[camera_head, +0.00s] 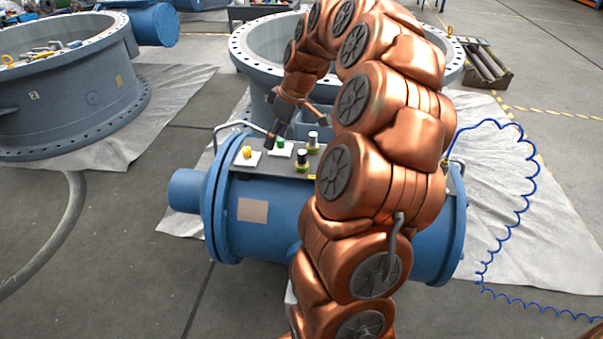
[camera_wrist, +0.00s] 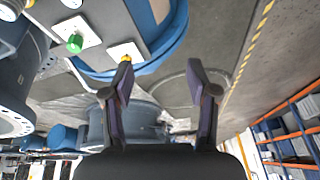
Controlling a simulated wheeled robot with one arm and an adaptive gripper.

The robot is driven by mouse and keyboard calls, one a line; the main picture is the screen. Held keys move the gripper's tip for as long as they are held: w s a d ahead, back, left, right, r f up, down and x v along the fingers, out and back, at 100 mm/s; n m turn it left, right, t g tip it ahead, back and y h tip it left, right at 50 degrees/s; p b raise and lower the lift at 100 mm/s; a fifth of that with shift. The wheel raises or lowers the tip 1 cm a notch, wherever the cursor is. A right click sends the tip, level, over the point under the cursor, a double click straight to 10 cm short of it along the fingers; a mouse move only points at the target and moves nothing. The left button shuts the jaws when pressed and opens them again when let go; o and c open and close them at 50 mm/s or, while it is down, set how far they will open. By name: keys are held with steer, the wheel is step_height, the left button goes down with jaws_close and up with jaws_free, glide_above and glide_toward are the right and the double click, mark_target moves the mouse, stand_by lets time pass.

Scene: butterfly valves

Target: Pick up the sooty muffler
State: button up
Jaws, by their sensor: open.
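Several small fittings stand on the dark top plate (camera_head: 265,167) of a blue cylinder (camera_head: 262,205) in the head view. A yellow one (camera_head: 246,152) and a green one (camera_head: 281,143) sit on white pads. I cannot tell for certain which is the sooty muffler. My gripper (camera_head: 297,127) is open and empty above the plate. In the wrist view my gripper (camera_wrist: 160,82) has the yellow fitting (camera_wrist: 126,59) beside its left finger and the green fitting (camera_wrist: 74,43) farther left.
A curved handle (camera_head: 232,126) rises at the plate's left end. A large grey ring (camera_head: 262,55) stands behind the cylinder, and another flanged ring (camera_head: 70,100) stands at left. A coiled blue hose (camera_head: 533,190) lies at right. The floor at front left is mostly clear.

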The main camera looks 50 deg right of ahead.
steer(key=b, duration=0.2)
glide_above(304, 153)
steer(key=s, duration=0.1)
step_height(304, 153, down, 6)
steer(key=shift+t+h, duration=0.3)
steer(key=shift+t, duration=0.1)
steer(key=shift+s+d+f+b+x, duration=0.1)
steer(key=shift+s+d+b+x, duration=0.05)
steer(key=shift+x, duration=1.05)
steer(key=shift+s+d+f+b+x, duration=0.1)
steer(key=shift+s+d+b+x, duration=0.1)
steer(key=shift+x, duration=1)
steer(key=shift+s+d+f+b+x, duration=0.1)
steer(key=shift+d+x, duration=0.05)
steer(key=shift+x, duration=1.1)
steer(key=shift+c, duration=0.2)
steer(key=c, duration=1.1)
steer(key=shift+o, duration=0.2)
steer(key=shift+r, duration=0.1)
